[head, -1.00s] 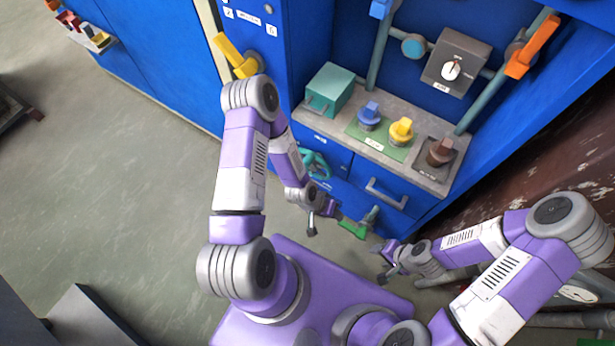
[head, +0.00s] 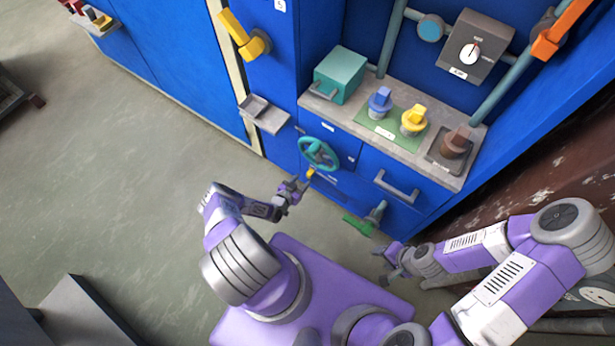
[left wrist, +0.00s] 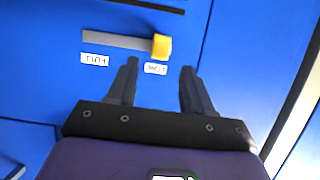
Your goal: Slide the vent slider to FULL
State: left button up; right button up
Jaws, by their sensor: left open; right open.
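The vent slider's yellow knob (left wrist: 161,47) sits at the right end of its grey slot (left wrist: 115,40) in the left wrist view. A small label lies beneath each end; the left one (left wrist: 95,59) looks upside down and may read FULL, and the right one (left wrist: 156,68) is hard to read. My left gripper (left wrist: 158,80) is open and empty, with its fingertips short of the knob and apart from it. In the head view the knob (head: 310,173) shows just beyond my left gripper (head: 300,184). My right gripper (head: 388,262) is open and empty, low and away from the cabinet.
A teal handwheel (head: 319,153) is above the slider. A grey tray (head: 264,114) juts out on the left, and a green-handled valve (head: 359,225) is to the right. A drawer handle (head: 397,187) also protrudes.

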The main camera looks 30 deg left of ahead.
aim_at(308, 175)
pick_arm(q)
jog(key=b+x, duration=0.2)
jog(key=x, duration=0.3)
jog(key=shift+w+f, duration=0.1)
jog(key=shift+w, duration=0.1)
grip_shut()
